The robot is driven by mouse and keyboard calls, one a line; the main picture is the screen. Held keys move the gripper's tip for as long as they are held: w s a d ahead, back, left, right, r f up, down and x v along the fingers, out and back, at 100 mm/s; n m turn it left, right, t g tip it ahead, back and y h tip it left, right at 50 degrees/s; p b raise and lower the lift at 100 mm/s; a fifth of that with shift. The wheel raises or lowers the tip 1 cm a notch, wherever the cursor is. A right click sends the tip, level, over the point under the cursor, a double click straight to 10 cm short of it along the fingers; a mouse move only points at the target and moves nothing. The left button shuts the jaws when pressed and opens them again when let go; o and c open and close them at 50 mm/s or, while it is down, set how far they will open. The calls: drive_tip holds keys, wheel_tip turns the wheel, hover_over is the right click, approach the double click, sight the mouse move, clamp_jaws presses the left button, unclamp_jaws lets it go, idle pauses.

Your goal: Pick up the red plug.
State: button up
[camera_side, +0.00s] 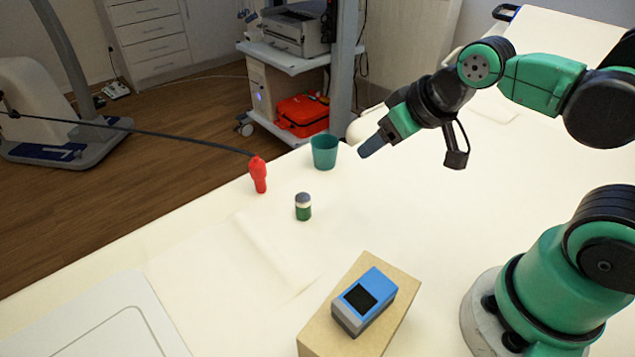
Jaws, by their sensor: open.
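The red plug (259,175) shows upright near the table's left edge, with a dark cable running from its top to the left side of the view. I cannot tell whether its lower end touches the table. My gripper (414,153) is open and empty, above the table to the right of the plug and clearly apart from it. One fingertip points toward the teal cup, the other hangs lower to the right.
A teal cup (324,152) stands near the edge between plug and gripper. A small green jar (303,207) stands right of and nearer than the plug. A blue device (365,300) rests on a cardboard box (318,334) in front. A white tray (70,335) lies front left.

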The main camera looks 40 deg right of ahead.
drive_tip(key=m+y, duration=0.5)
drive_tip(key=m, duration=0.7)
approach(258, 156)
drive_tip(key=w+f+m+y, duration=0.1)
drive_tip(key=f+m, duration=0.1)
drive_tip(key=m, duration=0.3)
drive_tip(key=w+a+f+m+t+y, duration=0.1)
drive_tip(key=f+m+y, duration=0.1)
drive_tip(key=m, duration=0.2)
drive_tip(key=w+a+f+m+t+y, duration=0.1)
drive_tip(key=f+m, duration=0.1)
drive_tip(key=m, duration=0.3)
drive_tip(key=shift+w+m, duration=0.2)
drive_tip(key=shift+m, duration=0.1)
drive_tip(key=shift+w+a+f+y, duration=0.1)
drive_tip(key=shift+w+y, duration=0.05)
drive_tip(key=shift+y, duration=0.15)
drive_tip(key=shift+x, duration=2.55)
drive_tip(key=shift+w, duration=0.1)
clamp_jaws()
